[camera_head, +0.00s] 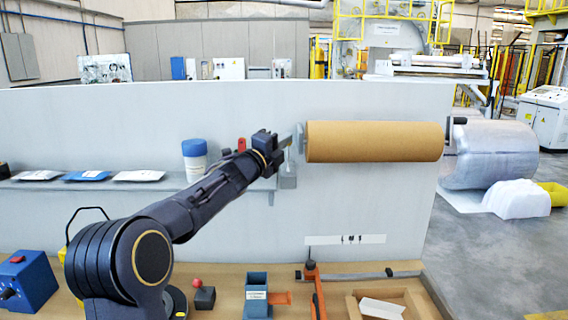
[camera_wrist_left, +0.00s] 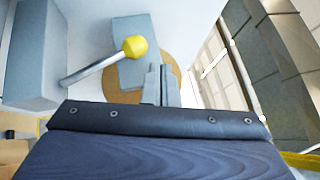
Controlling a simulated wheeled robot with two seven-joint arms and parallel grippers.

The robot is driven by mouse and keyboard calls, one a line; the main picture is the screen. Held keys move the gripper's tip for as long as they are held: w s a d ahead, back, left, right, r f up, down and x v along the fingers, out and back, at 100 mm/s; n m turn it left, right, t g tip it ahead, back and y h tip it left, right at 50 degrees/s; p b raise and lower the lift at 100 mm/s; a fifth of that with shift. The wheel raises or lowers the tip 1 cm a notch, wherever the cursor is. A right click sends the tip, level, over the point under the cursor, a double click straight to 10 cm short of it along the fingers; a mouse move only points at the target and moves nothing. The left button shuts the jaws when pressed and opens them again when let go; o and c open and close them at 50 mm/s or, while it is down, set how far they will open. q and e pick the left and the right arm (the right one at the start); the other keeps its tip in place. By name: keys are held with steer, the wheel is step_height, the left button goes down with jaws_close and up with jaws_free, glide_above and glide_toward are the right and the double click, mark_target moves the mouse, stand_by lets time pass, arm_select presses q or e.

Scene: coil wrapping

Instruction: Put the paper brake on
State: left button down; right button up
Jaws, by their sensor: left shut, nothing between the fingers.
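The brown paper roll (camera_head: 374,141) is mounted level on the grey panel. In the left wrist view its round end (camera_wrist_left: 121,92) shows behind a grey bracket (camera_wrist_left: 130,35). A metal lever with a yellow ball knob (camera_wrist_left: 134,48) runs out from a grey block (camera_wrist_left: 33,55); it looks like the paper brake, but I cannot tell its setting. My left gripper (camera_head: 292,141) is at the roll's left end, and its fingers (camera_wrist_left: 161,85) are shut and empty. They appear just beside the knob; whether they touch it is unclear. My right gripper is out of view.
A shelf (camera_head: 40,184) with several packets and a blue-capped container (camera_head: 195,160) is on the panel's left. On the bench below are a blue box (camera_head: 22,283), a red-knobbed block (camera_head: 204,297), an orange-handled tool (camera_head: 314,285) and a wooden tray (camera_head: 405,297).

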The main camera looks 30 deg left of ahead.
arm_select(q)
steer(key=shift+w+a+r, duration=0.15)
steer(key=shift+w+a, duration=0.25)
steer(key=shift+w, duration=0.3)
steer(key=shift+p, duration=0.3)
